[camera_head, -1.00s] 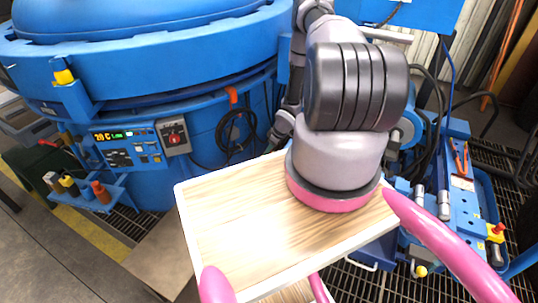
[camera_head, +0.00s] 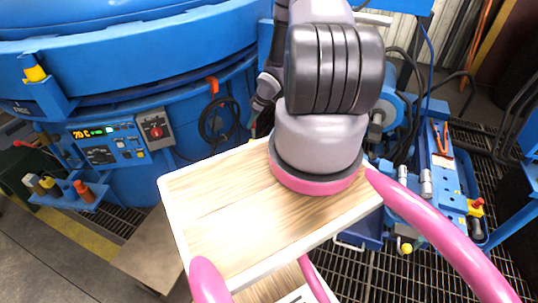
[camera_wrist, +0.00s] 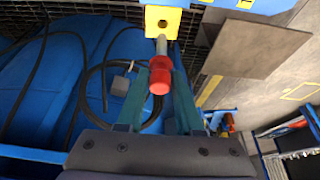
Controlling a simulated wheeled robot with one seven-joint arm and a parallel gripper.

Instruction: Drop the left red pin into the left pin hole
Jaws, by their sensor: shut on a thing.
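In the wrist view a red pin (camera_wrist: 160,76) with a grey metal shaft is held between the two fingers of my gripper (camera_wrist: 161,70), which is shut on its red body. The shaft points up the picture toward a yellow plate (camera_wrist: 151,16) with a dark hole in it. The shaft's end overlaps the plate's near edge, just short of the hole in the picture. I cannot tell whether it touches. In the head view my gripper is small beside the blue furnace, and the pin cannot be made out.
The large blue furnace (camera_head: 130,65) fills the left back, with a control panel (camera_head: 112,143) and a looped black cable on its side. A blue bracket with a yellow block (camera_head: 35,73) stands farther left. A blue workstation (camera_head: 447,190) with tools stands at the right.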

